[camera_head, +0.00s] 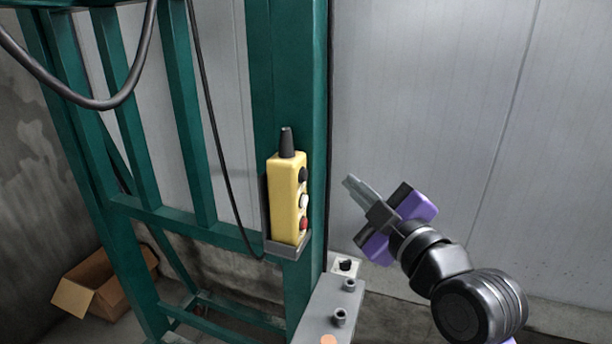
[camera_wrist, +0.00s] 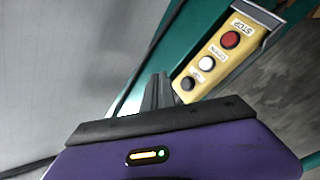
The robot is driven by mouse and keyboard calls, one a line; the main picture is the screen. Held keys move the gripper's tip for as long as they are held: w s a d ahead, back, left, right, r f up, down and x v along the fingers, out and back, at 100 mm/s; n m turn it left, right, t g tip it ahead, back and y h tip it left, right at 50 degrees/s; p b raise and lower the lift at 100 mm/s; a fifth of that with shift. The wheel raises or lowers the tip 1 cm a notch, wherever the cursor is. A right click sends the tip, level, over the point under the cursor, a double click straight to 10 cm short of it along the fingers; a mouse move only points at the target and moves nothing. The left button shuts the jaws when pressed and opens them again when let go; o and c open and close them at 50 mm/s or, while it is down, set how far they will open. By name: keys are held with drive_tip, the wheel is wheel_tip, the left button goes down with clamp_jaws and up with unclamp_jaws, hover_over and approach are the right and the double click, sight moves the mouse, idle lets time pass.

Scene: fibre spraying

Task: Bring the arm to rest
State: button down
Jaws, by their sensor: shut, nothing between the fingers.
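My gripper (camera_head: 352,184) is shut and empty, held in the air to the right of the green frame. Its fingers point up and left, toward the yellow control box but apart from it in the head view. In the wrist view the shut fingertips (camera_wrist: 159,84) show above the purple gripper body, just left of the control box (camera_wrist: 216,66). My dark arm reaches in from the lower right.
The yellow control box (camera_head: 287,200) with several buttons sits in a holder on the green frame (camera_head: 285,90). A grey metal block (camera_head: 322,310) stands below. A cardboard box (camera_head: 105,284) lies on the floor at left.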

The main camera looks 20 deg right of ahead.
idle(0.4)
wheel_tip(320, 180, up, 2)
drive_tip(key=s+d+m+t+h, duration=0.2)
drive_tip(key=s+m+t, duration=0.1)
drive_tip(key=m, duration=0.2)
drive_tip(key=s+a+f+m+g+b, duration=0.1)
drive_tip(key=s+f+m+g, duration=0.2)
drive_tip(key=s+f, duration=1.2)
drive_tip(key=s+a+f+m+g+b, duration=0.1)
drive_tip(key=s+a+f+m+g, duration=0.1)
drive_tip(key=s+f, duration=1.3)
drive_tip(key=s+m+g, duration=0.1)
drive_tip(key=s, duration=0.7)
drive_tip(key=shift+s+f+g+h+b, duration=0.3)
drive_tip(key=shift+s+g+b, duration=0.05)
drive_tip(key=shift+g, duration=0.05)
